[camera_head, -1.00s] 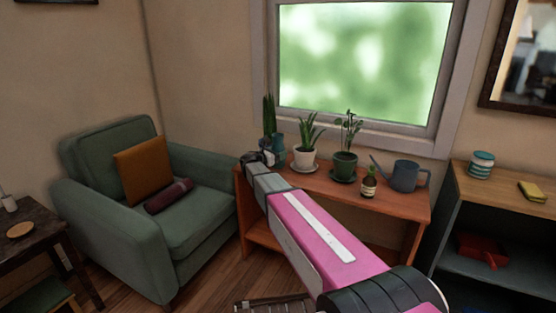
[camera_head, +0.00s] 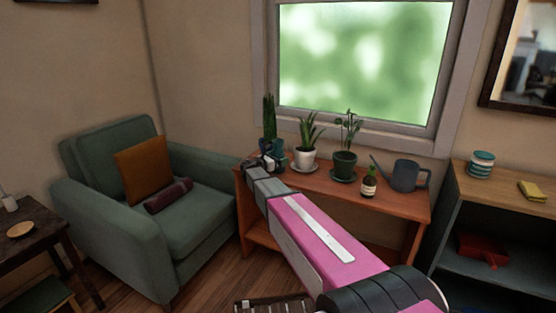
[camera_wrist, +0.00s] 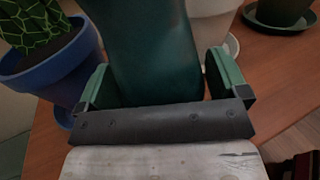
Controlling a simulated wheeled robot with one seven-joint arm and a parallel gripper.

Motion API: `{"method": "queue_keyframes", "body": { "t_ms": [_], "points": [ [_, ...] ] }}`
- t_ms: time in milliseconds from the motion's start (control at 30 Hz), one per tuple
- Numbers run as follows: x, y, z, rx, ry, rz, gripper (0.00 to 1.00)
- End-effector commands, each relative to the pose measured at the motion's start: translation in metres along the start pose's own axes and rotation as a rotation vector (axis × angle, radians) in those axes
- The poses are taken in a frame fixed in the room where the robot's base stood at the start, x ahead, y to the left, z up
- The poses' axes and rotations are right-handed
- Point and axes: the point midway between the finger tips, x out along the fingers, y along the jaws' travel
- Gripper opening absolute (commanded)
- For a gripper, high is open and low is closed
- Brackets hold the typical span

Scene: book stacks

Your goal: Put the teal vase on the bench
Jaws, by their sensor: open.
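The teal vase (camera_wrist: 155,50) stands on the orange-brown wooden table under the window, between plant pots. In the head view only a bit of the vase (camera_head: 279,146) shows behind my gripper (camera_head: 266,163). In the wrist view my gripper (camera_wrist: 160,88) is open, with one green-padded finger on each side of the vase. A gap shows beside the right finger; contact at the left finger is unclear. The vase's base is hidden behind the gripper's dark bar. The low green-topped seat (camera_head: 42,297) at the lower left may be the bench; I cannot tell.
A blue pot (camera_wrist: 45,65) stands close left of my gripper, a white pot (camera_head: 304,158) close right. A green armchair (camera_head: 118,225) is left.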

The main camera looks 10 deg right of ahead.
Motion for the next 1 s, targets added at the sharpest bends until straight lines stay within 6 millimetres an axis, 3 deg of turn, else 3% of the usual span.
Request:
{"method": "queue_keyframes", "body": {
  "t_ms": [167, 500, 700, 1000],
  "points": [
    [-0.012, -0.001, 0.002, 0.0, 0.0, 0.002, 0.92],
    [-0.079, -0.001, 0.003, 0.0, 0.0, 0.003, 0.92],
    [-0.108, 0.0, 0.002, 0.0, 0.0, 0.001, 0.92],
    [-0.12, 0.0, 0.002, 0.0, 0.0, 0.0, 0.92]
  ]
}}
